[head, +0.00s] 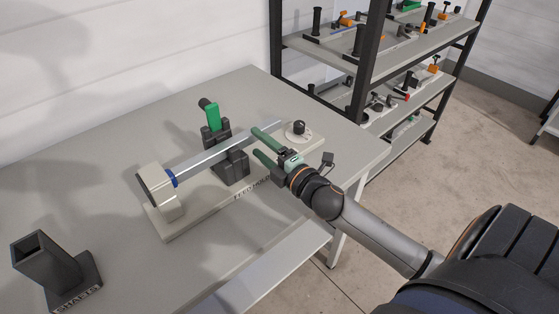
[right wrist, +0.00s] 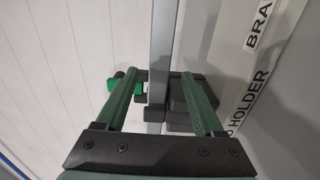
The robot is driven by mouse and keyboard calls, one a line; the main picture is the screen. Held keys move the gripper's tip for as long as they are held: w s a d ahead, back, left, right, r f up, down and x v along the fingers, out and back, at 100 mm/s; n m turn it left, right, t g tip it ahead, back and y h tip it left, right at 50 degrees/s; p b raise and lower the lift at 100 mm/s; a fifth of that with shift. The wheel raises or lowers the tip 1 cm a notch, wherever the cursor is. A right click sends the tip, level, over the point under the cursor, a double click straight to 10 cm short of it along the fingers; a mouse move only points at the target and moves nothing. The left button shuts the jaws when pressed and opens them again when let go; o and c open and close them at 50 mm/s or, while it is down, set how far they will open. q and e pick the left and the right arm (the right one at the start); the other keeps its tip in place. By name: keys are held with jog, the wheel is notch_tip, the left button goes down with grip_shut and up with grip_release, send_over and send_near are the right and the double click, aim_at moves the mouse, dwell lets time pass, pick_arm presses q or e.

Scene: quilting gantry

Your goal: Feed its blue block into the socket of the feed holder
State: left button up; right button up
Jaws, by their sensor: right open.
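The feed holder is a pale base plate (head: 195,216) on the table with a long grey bar (head: 205,160) running across it. The blue block (head: 172,178) is at the bar's left end, against the pale socket housing (head: 160,197); I cannot tell how far it sits in. A dark clamp (head: 231,166) with a green lever (head: 212,117) stands at mid-bar. My right gripper (head: 256,142) is open near the bar's right part. In the right wrist view the grey bar (right wrist: 161,50) runs between its two green fingers, apparently touching neither. My left gripper is out of view.
A round dial with a black knob (head: 299,130) is at the plate's right end, close to my right gripper. A dark square holder (head: 48,266) stands at the table's front left. Shelves (head: 335,52) with several fixtures stand behind right. The table's left side is mostly clear.

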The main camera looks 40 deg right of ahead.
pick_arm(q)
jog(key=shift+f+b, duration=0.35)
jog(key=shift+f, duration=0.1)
pick_arm(e)
jog(key=s, duration=0.7)
jog(key=shift+s+d, duration=0.3)
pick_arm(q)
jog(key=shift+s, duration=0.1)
pick_arm(e)
jog(key=shift+s, duration=0.1)
